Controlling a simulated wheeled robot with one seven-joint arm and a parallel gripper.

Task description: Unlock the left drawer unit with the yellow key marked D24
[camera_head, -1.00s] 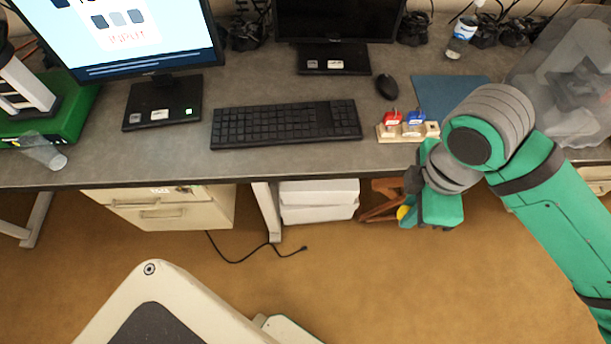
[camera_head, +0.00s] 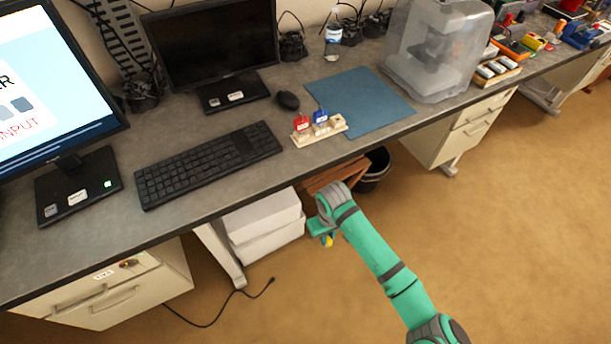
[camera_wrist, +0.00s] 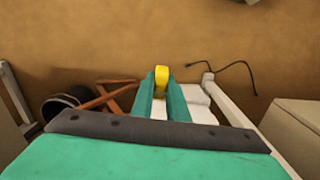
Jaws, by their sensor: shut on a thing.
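My gripper (camera_head: 327,238) is shut on the yellow key (camera_head: 329,242), low in front of the desk in the head view. In the wrist view the key (camera_wrist: 161,76) sticks out beyond the two green fingers (camera_wrist: 163,92); its marking cannot be read. The left drawer unit (camera_head: 150,292) is cream, under the desk at the lower left of the head view. Its front has a small label, too blurred to read surely, and a small round lock (camera_head: 127,264) beside it. My gripper is well to the right of this unit and apart from it.
White boxes (camera_head: 262,228), a desk leg (camera_head: 220,255) and a black cable (camera_head: 235,310) lie between gripper and unit. A wooden stand (camera_head: 340,172) and black bin (camera_head: 376,168) are behind the gripper. Red and blue keys stand in a wooden holder (camera_head: 337,125) on the desk. Open floor lies right.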

